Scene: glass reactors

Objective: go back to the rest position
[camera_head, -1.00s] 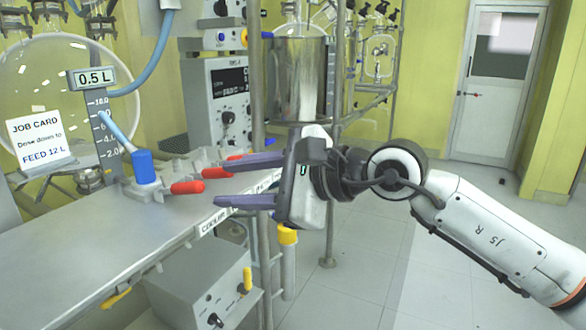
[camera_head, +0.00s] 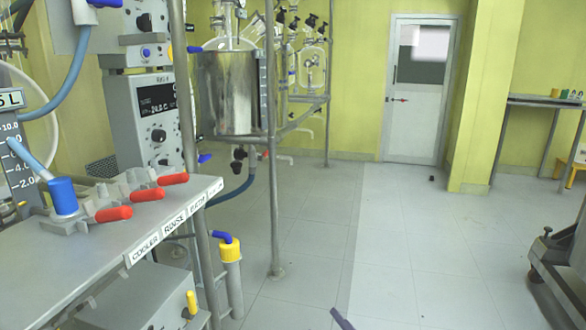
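One purple fingertip of my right gripper (camera_head: 342,318) shows at the bottom edge, over the floor and well clear of the bench. The rest of that gripper and its arm are out of frame, so its opening is hidden. My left gripper is not in view. At the left, a row of valves with red handles (camera_head: 147,194) sits on the grey bench (camera_head: 85,260). A blue cap or knob (camera_head: 63,196) with a light blue hose stands beside them.
A steel vessel (camera_head: 228,92) on a pipe frame stands behind the bench. A yellow-topped pipe (camera_head: 230,262) rises beside the bench. The tiled floor (camera_head: 390,240) is open towards the white door (camera_head: 418,90). Dark metal equipment (camera_head: 562,265) stands at the right edge.

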